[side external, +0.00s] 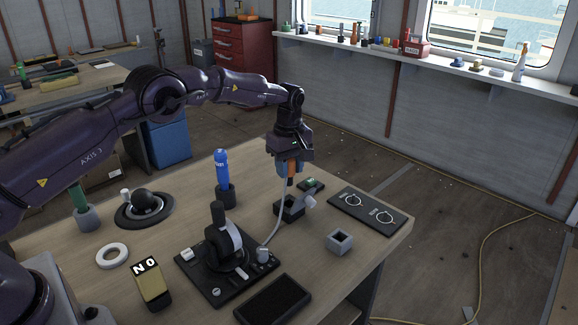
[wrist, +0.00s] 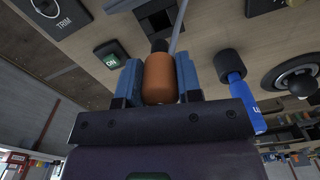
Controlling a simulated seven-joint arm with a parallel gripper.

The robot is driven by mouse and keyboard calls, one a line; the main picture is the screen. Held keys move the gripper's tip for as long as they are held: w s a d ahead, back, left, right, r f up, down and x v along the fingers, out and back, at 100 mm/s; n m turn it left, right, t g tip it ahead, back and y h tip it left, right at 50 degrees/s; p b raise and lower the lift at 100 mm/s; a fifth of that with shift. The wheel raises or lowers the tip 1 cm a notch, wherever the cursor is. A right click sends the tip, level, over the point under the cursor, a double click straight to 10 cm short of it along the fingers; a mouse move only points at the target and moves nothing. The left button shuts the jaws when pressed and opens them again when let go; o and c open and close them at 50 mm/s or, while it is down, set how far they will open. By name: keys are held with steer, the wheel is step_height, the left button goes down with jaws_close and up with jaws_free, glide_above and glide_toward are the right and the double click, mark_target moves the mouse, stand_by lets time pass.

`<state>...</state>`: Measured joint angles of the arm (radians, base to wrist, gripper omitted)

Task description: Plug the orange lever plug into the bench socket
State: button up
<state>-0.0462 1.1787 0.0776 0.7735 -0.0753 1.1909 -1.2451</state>
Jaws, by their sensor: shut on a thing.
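The orange lever plug (side external: 291,169) is between the fingers of my gripper (side external: 290,163), above the bench. In the wrist view the plug (wrist: 159,80) sits between the two blue fingers (wrist: 157,84), with its dark tip (wrist: 159,46) pointing away from my wrist. A grey cable (side external: 279,213) hangs from the plug to the black lever unit (side external: 226,247). A dark box with a square opening, seemingly the bench socket (side external: 289,208), stands below the plug with a grey lever (side external: 309,202) at its side. The plug is apart from it.
A green-topped ON switch (side external: 312,184) and a black two-dial panel (side external: 367,211) lie behind and right of the socket. A small grey box (side external: 339,241) stands in front. A blue-handled tool (side external: 222,172) stands upright in a holder to the left. A black tray (side external: 273,300) lies at the front.

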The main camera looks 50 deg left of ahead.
mark_target(289, 185)
steer(key=shift+f, duration=2.4)
steer(key=shift+f, duration=1.35)
steer(key=shift+f, duration=0.2)
steer(key=shift+f, duration=0.65)
steer(key=o, duration=1.1)
steer(key=shift+s, duration=0.1)
